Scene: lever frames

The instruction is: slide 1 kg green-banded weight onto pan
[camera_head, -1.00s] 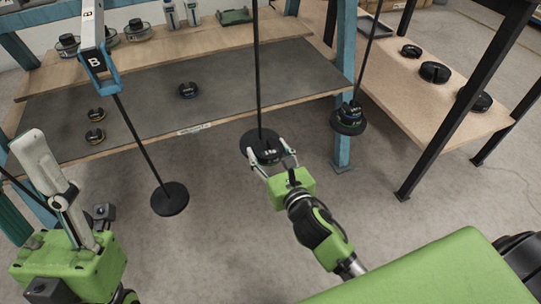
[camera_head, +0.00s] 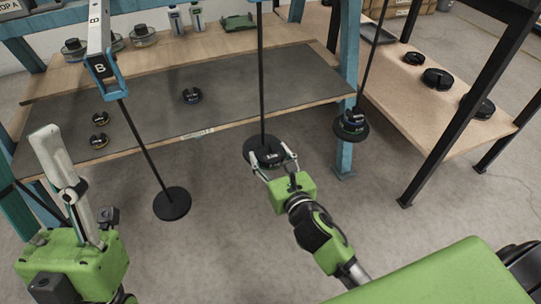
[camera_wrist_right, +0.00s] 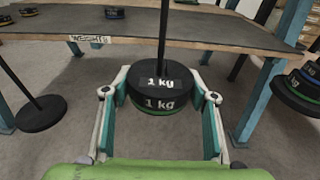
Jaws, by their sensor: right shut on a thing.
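My right gripper (camera_head: 269,157) is shut on a black disc weight (camera_wrist_right: 160,102) marked "1 kg", with a green band low on its side. In the right wrist view the fingers (camera_wrist_right: 160,88) sit on either side of it. The weight is at the foot of the middle hanging rod (camera_head: 261,80), which rises at its far side. The pan under it is mostly hidden; I cannot tell whether the weight touches it. My left gripper (camera_head: 60,160) is at the left, away from the weights; its finger opening is unclear.
An empty pan (camera_head: 172,203) hangs on the left rod. The right pan (camera_head: 351,125) carries weights. Several weights sit on the grey-topped bench (camera_head: 270,97) behind and the wooden table (camera_head: 410,105) at right. A blue post (camera_head: 345,110) stands between.

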